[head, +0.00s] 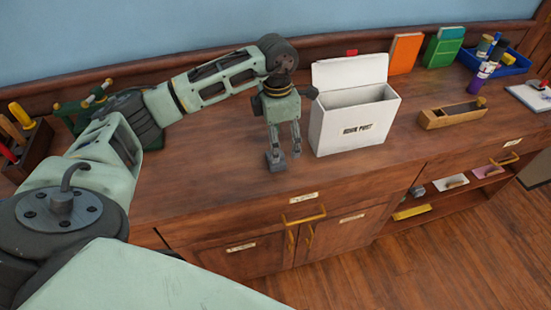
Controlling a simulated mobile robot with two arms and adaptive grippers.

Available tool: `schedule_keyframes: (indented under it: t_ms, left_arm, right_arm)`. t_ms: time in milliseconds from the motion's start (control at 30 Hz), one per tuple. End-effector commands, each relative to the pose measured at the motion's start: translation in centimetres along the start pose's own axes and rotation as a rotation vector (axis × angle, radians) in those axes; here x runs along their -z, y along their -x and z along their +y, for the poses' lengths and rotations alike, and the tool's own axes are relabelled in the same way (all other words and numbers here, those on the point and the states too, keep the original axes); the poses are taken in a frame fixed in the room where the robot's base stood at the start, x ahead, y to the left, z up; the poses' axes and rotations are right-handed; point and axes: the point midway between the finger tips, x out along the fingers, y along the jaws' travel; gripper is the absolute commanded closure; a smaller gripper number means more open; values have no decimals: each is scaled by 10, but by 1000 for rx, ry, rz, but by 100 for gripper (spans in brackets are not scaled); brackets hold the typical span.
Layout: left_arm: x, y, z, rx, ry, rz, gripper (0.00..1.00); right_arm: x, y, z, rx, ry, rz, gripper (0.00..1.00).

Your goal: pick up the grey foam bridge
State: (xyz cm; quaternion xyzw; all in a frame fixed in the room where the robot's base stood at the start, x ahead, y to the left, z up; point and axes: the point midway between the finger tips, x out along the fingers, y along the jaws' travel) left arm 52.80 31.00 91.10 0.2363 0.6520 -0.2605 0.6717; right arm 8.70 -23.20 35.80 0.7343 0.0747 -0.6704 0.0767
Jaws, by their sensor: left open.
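My left gripper (286,157) hangs pointing down over the wooden counter top (215,170), just left of the white box. Its two fingers are apart and I see nothing held between them. I cannot make out a grey foam bridge for certain. A small grey object (418,192) lies in the open shelf below the counter at the right, too small to identify. My right gripper is not in view.
A white box with a raised lid (350,125) stands right of my left gripper. Beyond it are a wooden plane-like block (452,114), an orange book (405,53), a green box (443,47) and a blue tray (508,65). A tool holder (28,150) stands far left.

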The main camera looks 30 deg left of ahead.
Motion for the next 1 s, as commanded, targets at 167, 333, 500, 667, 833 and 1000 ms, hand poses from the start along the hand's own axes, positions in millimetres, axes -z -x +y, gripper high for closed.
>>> schedule_keyframes:
  t_ms: [167, 333, 500, 667, 833, 1000]
  left_arm:
    - [12, -9, 10, -23, 14, 45, 30]
    - [12, -27, 10, -21, 12, 42, 30]
    - [12, -52, 11, -19, 12, 43, 30]
    - [12, -71, 12, -21, 12, 40, 30]
    - [12, -74, 13, -23, 11, 38, 30]
    - [12, -74, 12, -23, 11, 38, 37]
  right_arm:
    - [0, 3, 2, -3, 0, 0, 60]
    - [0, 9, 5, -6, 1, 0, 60]
    - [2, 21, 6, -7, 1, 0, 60]
    - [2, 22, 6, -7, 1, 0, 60]
    - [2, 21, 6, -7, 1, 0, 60]
    - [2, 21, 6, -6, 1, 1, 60]
